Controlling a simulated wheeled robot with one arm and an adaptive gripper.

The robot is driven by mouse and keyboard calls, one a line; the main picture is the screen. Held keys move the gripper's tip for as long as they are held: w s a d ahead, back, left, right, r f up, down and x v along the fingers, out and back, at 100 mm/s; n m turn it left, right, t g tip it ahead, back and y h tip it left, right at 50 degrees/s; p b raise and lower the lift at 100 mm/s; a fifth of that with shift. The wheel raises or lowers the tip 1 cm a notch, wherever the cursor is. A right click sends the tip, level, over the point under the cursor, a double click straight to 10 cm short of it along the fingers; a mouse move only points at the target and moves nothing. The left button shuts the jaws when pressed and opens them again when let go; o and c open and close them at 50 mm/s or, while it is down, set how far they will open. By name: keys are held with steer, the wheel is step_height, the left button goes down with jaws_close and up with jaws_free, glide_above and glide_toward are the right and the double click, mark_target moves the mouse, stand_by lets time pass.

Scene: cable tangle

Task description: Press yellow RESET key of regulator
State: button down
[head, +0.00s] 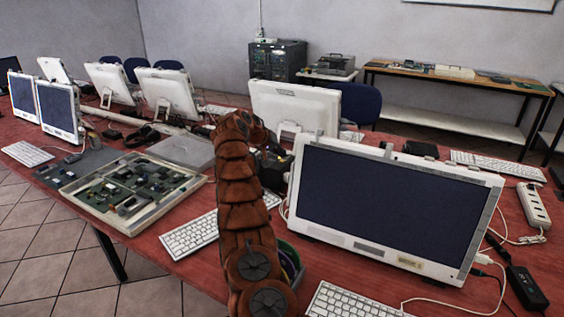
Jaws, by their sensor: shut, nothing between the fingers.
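My rust-brown segmented arm (238,190) rises through the middle of the head view and bends over at its top. My gripper (272,148) shows only as a small dark shape beyond that bend, partly hidden by the arm. It is shut and empty. A dark box (272,172) sits on the table just right of the arm, below the gripper. It may be the regulator, but its face is mostly covered. I cannot make out a yellow RESET key, nor whether the gripper touches the box.
A large monitor (385,207) stands close on the right, with another (295,107) behind. A tray of circuit boards (132,192) and a keyboard (190,234) lie left on the red table (150,248). A power strip (534,205) and loose cables lie at right.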

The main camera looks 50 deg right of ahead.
mark_target(280, 161)
steer(key=shift+f, duration=0.4)
steer(key=shift+f+b, duration=0.4)
steer(key=shift+b, duration=0.15)
stand_by(0.5)
steer(key=shift+r, duration=0.15)
stand_by(0.3)
steer(key=shift+r+p, duration=0.75)
steer(key=shift+p, duration=0.05)
steer(key=shift+r, duration=0.1)
step_height(280, 161, up, 5)
steer(key=p, duration=0.4)
steer(key=shift+p, duration=0.3)
